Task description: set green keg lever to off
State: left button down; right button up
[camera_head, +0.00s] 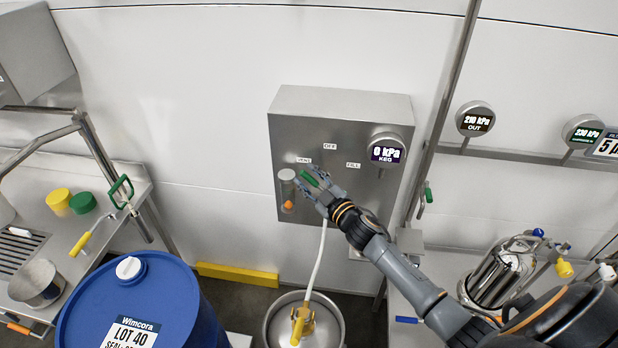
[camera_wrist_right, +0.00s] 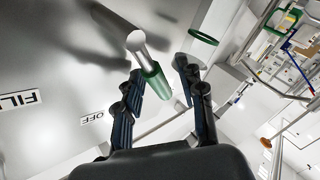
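The keg panel (camera_head: 288,135) is a grey metal box on the wall with labels VENT, OFF (camera_head: 330,146) and FILL (camera_head: 353,165). The keg lever has a green grip (camera_head: 309,179) that shows near the VENT label; its pivot is hidden by my right gripper (camera_head: 322,186). In the wrist view the green grip (camera_wrist_right: 154,77), on a silver stem, lies between the two fingers of my right gripper (camera_wrist_right: 161,88). The fingers stand apart, with a clear gap on the right finger's side; the left finger is close to the grip, and contact cannot be told. My left gripper is not in view.
A gauge (camera_head: 387,150) reading 0 kPa KEG is on the panel's right. A clear tube (camera_head: 288,190) with an orange piece is at its left. A white hose (camera_head: 319,258) runs down to a keg (camera_head: 335,321). A blue drum (camera_head: 165,300) stands at lower left.

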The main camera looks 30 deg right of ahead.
aim_at(321, 187)
jog(key=shift+s, duration=0.1)
jog(key=shift+c, duration=0.6)
grip_shut()
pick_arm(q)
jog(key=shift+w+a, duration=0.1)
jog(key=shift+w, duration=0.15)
